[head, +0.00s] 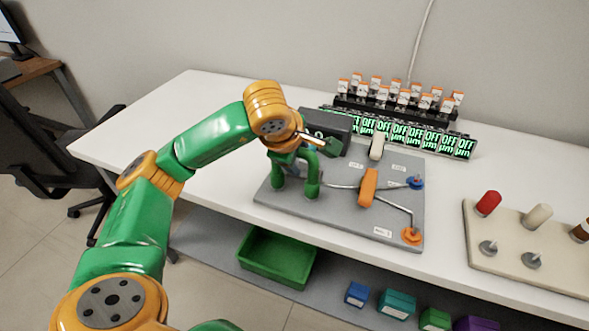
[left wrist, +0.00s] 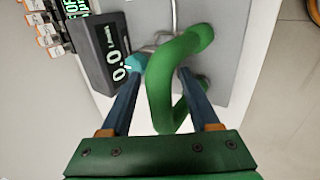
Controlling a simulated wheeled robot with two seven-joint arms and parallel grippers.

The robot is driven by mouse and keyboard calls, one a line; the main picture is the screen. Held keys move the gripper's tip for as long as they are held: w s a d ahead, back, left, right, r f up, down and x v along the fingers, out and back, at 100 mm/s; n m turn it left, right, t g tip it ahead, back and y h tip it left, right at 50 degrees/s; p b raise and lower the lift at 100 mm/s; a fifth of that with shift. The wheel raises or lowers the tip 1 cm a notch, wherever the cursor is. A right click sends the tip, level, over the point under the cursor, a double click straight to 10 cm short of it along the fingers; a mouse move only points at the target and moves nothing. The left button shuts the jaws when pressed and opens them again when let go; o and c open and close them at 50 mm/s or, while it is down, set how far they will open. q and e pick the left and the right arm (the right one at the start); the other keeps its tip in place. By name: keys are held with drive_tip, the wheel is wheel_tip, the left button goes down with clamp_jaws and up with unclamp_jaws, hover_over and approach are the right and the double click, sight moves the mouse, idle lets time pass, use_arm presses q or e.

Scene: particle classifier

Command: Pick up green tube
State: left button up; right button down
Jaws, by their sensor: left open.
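The green tube (head: 313,178) is a thick bent tube standing at the left part of the grey board (head: 340,221). My left gripper (head: 297,157) is at the upper part of the tube and hides some of it in the head view. In the left wrist view the green tube (left wrist: 160,88) passes between the two dark blue fingers of my left gripper (left wrist: 161,70). The fingers are open, one on each side of the tube. I cannot tell whether either finger touches it. My right gripper is not in view.
A dark display box (head: 327,125) stands close behind the gripper; it reads 0.0 in the left wrist view. The board also carries an orange handle (head: 368,187) and thin pipes. A beige peg board (head: 482,265) stands to the right. The table's left end is clear.

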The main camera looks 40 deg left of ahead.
use_arm(q)
drive_tip(key=shift+s, duration=0.1)
clamp_jaws()
drive_tip(key=shift+r, duration=0.15)
drive_tip(key=w+a+r+p+v, duration=0.1)
drive_tip(key=p+v, duration=0.1)
drive_tip(key=v, duration=0.9)
drive_tip(key=s+a+r+p, duration=0.1)
drive_tip(key=s+a+r, duration=0.1)
drive_tip(key=s, duration=0.7)
drive_tip(key=shift+a+r+p, duration=0.2)
drive_tip(key=shift+r+p, duration=0.15)
